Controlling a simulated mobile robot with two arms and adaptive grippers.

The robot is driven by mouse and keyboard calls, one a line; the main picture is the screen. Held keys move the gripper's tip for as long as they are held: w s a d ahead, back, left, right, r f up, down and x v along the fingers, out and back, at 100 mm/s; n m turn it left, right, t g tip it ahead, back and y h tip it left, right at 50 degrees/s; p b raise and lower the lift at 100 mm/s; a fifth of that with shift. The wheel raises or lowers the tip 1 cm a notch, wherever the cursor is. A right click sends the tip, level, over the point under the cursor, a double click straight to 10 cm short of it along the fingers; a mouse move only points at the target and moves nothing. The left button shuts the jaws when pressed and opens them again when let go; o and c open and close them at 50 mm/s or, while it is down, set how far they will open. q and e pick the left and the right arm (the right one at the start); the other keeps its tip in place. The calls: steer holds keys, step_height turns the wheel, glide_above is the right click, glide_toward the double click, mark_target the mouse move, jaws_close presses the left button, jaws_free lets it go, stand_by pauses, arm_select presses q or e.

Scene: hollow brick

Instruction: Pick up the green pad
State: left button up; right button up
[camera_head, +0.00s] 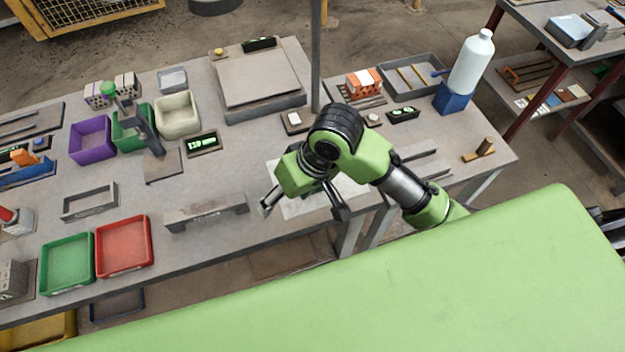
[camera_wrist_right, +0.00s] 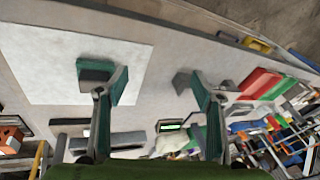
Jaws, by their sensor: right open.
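My right gripper (camera_head: 303,210) is open and empty, with its fingers spread above a white sheet (camera_head: 295,200) near the table's front edge. In the wrist view the open right gripper (camera_wrist_right: 152,84) has nothing between its fingers, and the white sheet (camera_wrist_right: 50,60) lies beyond. I cannot clearly pick out a green pad. Green things in view are a shallow green tray (camera_head: 67,263) at front left, a green bin (camera_head: 130,130) and a small green piece (camera_head: 107,88) by the speckled blocks at back left. My left gripper is not in view.
A grey bracket (camera_head: 206,212) stands left of my right gripper. A red tray (camera_head: 124,246) sits beside the green tray. A post (camera_head: 316,55) rises behind my right arm. A white bottle (camera_head: 472,62) stands at right.

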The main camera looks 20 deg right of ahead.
steer(key=w+d+r+m+g+h, duration=0.2)
steer(key=w+d+r+m+h, duration=0.15)
steer(key=w+d+r, duration=0.35)
steer(key=shift+n, duration=0.45)
steer(key=f, duration=0.3)
steer(key=s+f+p, duration=0.1)
steer(key=f, duration=0.3)
steer(key=shift+s+d+f, duration=0.15)
steer(key=shift+s+f, duration=0.05)
steer(key=f, duration=0.2)
steer(key=f+p, duration=0.1)
steer(key=f, duration=0.1)
steer(key=shift+w+d+f, duration=0.1)
steer(key=shift+w+d, duration=0.1)
steer(key=shift+f, duration=0.55)
steer(key=c, duration=1.2)
